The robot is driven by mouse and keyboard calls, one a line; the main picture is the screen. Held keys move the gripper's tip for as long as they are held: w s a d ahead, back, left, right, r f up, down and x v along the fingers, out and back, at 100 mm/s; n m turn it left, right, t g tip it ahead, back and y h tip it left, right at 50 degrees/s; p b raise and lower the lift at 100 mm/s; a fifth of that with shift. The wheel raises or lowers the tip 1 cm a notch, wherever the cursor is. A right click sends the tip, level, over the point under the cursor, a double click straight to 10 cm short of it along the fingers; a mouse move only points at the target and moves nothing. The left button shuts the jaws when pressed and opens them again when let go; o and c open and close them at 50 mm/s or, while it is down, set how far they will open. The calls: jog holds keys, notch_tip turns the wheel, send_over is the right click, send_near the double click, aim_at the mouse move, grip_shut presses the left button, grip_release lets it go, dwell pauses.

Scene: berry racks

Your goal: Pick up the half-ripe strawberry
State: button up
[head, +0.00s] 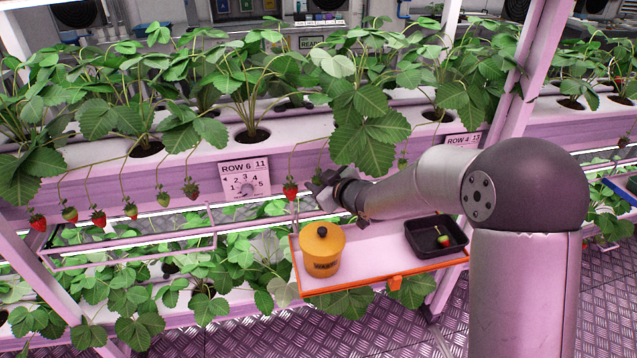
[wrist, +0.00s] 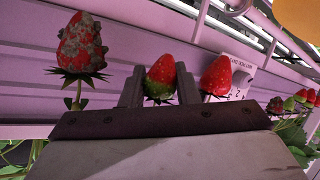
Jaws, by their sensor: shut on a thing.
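The half-ripe strawberry (wrist: 160,78), red with a green lower part in the wrist view, sits between the two fingers of my gripper (wrist: 160,88). The fingers are shut on it. In the head view my gripper (head: 322,185) is in front of the rack, just right of a hanging red strawberry (head: 290,189); the held berry cannot be made out there. In the wrist view a red strawberry (wrist: 215,75) is close to the right finger. A mouldy grey-red strawberry (wrist: 82,45) is left of the left finger, apart from it.
An orange-edged shelf (head: 370,284) below my gripper carries a yellow lidded pot (head: 320,258) and a black tray (head: 420,247) with a red-green berry (head: 443,240) in it. Several berries hang to the left along the pink gutter (head: 190,172), near a "ROW 6" sign (head: 245,180).

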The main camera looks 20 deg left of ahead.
jog(key=shift+r, duration=0.45)
jog(key=shift+s+d+r, duration=0.1)
jog(key=shift+s+r, duration=0.05)
jog(key=shift+r, duration=0.1)
jog(key=s+d+b, duration=0.1)
jog(key=s+d, duration=0.3)
jog(key=s, duration=0.3)
jog(key=s+d, duration=0.5)
jog(key=s, duration=0.3)
jog(key=shift+b, duration=0.35)
jog(key=shift+s, duration=0.1)
jog(key=s+d, duration=0.1)
jog(key=s+b, duration=0.1)
jog(key=s+d, duration=0.1)
jog(key=s, duration=0.1)
jog(key=shift+s+d, duration=0.1)
jog(key=shift+d, duration=0.2)
